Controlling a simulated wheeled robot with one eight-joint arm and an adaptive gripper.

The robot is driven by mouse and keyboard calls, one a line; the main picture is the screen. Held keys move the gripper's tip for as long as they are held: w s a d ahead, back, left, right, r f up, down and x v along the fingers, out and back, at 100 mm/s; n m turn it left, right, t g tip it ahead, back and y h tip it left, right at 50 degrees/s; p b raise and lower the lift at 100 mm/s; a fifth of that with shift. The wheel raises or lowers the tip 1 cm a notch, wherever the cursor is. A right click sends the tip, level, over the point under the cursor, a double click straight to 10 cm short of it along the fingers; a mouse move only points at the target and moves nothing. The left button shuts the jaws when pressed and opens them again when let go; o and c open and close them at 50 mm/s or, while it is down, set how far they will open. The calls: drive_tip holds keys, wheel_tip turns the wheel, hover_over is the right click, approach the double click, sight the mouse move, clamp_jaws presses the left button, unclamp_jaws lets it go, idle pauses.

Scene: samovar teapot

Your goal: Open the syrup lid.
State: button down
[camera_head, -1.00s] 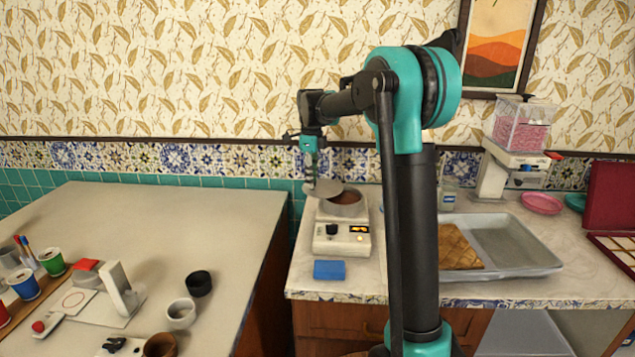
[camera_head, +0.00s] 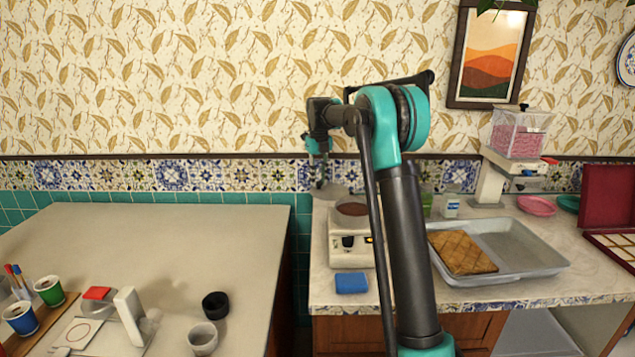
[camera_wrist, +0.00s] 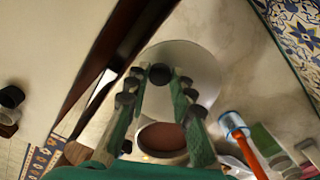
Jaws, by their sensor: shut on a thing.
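The syrup pot (camera_head: 335,224) stands on a small white warmer (camera_head: 343,257) on the right counter. Its top is uncovered and brown syrup (camera_head: 352,209) shows inside; the syrup also shows in the wrist view (camera_wrist: 160,136). The lid (camera_head: 334,190) is a round grey disc, off the pot and just behind and left of its opening. In the wrist view the lid (camera_wrist: 205,75) lies past my fingertips, with a dark knob between them. My gripper (camera_head: 319,181) is shut on the lid; its fingers also show in the wrist view (camera_wrist: 160,76). My arm hides the warmer's right side.
A blue sponge (camera_head: 351,283) lies in front of the warmer. A grey tray (camera_head: 535,262) with a brown pastry sits to the right. A red-handled brush (camera_wrist: 246,148) shows in the wrist view. A gap separates the left table (camera_head: 150,235) from this counter.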

drive_tip(key=shift+w+d+m, duration=0.3)
drive_tip(key=shift+w+m, duration=0.3)
drive_tip(key=shift+m, duration=0.1)
drive_tip(key=c, duration=1.3)
unclamp_jaws()
wheel_tip(320, 180, up, 12)
drive_tip(key=shift+s, duration=0.1)
